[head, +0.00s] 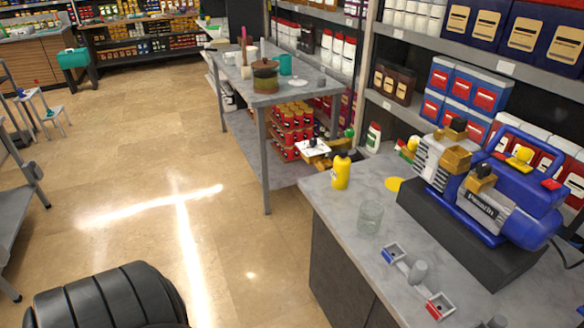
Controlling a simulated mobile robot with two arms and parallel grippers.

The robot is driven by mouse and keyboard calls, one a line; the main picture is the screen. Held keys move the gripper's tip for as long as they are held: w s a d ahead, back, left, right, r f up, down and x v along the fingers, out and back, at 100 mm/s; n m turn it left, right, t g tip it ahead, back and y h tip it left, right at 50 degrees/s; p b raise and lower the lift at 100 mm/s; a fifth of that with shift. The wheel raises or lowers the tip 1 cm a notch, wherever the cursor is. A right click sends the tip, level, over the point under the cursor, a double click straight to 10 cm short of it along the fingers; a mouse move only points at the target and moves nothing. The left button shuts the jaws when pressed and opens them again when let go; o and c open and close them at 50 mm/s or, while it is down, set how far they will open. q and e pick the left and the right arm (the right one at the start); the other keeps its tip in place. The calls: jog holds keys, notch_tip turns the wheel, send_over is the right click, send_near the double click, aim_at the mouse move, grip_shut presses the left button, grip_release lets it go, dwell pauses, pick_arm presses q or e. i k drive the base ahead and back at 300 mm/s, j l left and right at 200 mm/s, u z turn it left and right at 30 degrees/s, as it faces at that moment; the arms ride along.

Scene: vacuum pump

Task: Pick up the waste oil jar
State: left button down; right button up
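A clear glass jar (369,218), which looks like the waste oil jar, stands upright on the grey counter (340,205). It is near the counter's left edge and looks empty. A yellow bottle (341,172) stands behind it to the left. A blue and grey vacuum pump (490,200) sits on a dark block (455,235) to the jar's right. Neither of my grippers is in view.
In front of the jar are two small open boxes (395,252) (440,306) and a grey cylinder (418,272). A yellow disc (393,184) lies behind it. A grey table (265,97) stands farther back. The tiled floor (150,190) left of the counter is largely clear.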

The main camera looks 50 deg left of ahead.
aim_at(370, 214)
jog(key=u, duration=0.85)
jog(key=i+j+z, duration=0.15)
jog(key=j, duration=0.35)
jog(key=k, duration=0.05)
